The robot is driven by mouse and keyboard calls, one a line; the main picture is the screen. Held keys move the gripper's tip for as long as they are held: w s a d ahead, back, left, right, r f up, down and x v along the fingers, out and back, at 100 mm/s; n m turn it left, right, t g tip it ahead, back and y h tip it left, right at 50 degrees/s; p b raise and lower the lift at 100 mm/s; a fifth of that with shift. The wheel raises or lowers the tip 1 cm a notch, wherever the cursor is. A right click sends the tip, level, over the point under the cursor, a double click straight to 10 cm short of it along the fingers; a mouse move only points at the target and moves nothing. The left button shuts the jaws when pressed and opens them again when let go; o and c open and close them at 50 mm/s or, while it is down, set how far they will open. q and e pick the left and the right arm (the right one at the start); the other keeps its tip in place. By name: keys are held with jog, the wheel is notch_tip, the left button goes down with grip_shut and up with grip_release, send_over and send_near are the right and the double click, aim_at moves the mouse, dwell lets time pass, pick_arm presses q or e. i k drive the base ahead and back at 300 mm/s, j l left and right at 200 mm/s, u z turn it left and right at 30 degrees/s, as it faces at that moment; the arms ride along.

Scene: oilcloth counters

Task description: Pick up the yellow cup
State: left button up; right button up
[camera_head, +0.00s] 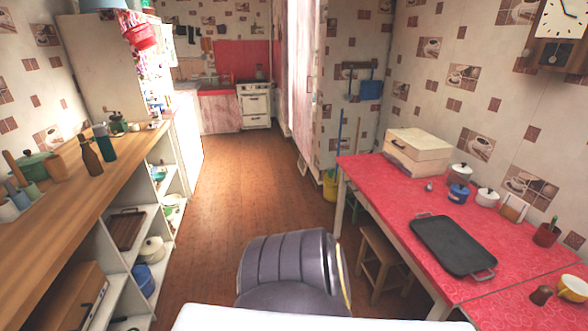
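A yellow cup (572,290) with a pale top stands on the red oilcloth table (505,310) at the lower right, close to the picture's right edge. A small dark brown object (541,295) is just left of it. Neither of my grippers shows in the head view, so I cannot tell how they stand relative to the cup.
A black tray (452,245) lies left of and behind the cup. A dark red cup (547,234), white pots and a cream box (418,152) stand farther back. A wooden stool (382,262) is by the table. The brown floor (245,185) is open between the counters.

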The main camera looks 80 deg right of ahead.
aim_at(569, 291)
jog(key=z, duration=4.9)
